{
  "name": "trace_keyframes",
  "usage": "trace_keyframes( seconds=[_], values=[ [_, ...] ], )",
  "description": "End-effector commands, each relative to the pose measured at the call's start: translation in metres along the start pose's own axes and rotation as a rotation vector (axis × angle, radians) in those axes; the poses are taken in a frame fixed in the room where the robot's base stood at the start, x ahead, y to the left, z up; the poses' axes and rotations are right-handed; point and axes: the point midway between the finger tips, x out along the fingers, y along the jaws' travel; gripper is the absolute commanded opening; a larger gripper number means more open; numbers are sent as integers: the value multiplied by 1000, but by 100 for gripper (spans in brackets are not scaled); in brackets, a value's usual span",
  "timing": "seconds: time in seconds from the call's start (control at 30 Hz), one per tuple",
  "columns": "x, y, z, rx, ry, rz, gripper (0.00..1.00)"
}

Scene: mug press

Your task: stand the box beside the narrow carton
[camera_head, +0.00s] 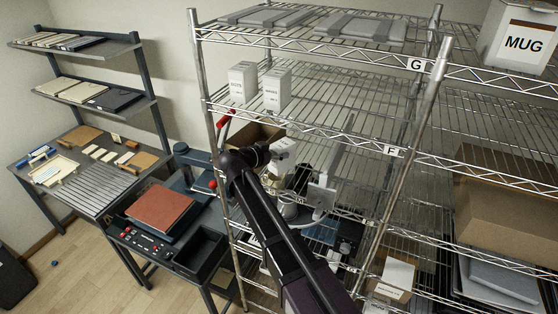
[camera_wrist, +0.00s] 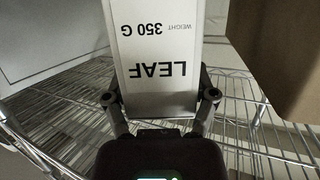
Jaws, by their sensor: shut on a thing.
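My gripper (camera_wrist: 161,104) is shut on a white box (camera_wrist: 155,45) marked LEAF, 350 G; its print appears upside down in the wrist view, with a finger on each side. In the head view my gripper (camera_head: 262,154) is at the shelf rack's left side, below the upper shelves, with the white box (camera_head: 283,149) just to its right. Two white cartons stand upright close together on the shelf above, a left one (camera_head: 242,83) and a right one (camera_head: 277,90). Their small print is unreadable, and I cannot tell which is the narrow carton.
A brown open carton (camera_head: 254,133) is behind my gripper. Wire shelving (camera_head: 340,119) with posts surrounds the arm. The shelf right of the two white cartons is clear. In the wrist view a brown surface (camera_wrist: 278,50) is close on the right and a pale panel (camera_wrist: 45,40) on the left.

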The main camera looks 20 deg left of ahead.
Motion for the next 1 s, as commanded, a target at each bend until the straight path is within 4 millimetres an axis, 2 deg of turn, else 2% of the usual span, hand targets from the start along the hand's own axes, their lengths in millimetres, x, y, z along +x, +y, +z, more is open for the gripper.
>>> trace_keyframes(
  seconds=[0.03,0.27,0.87,0.9,0.97,1.0],
  values=[
    [3,0,9,0,1,0,13],
    [7,0,24,0,1,0,13],
    [9,0,30,0,1,0,13],
    [9,0,29,0,0,0,83],
    [9,0,29,0,0,0,100],
    [9,0,28,0,0,0,100]
  ],
)
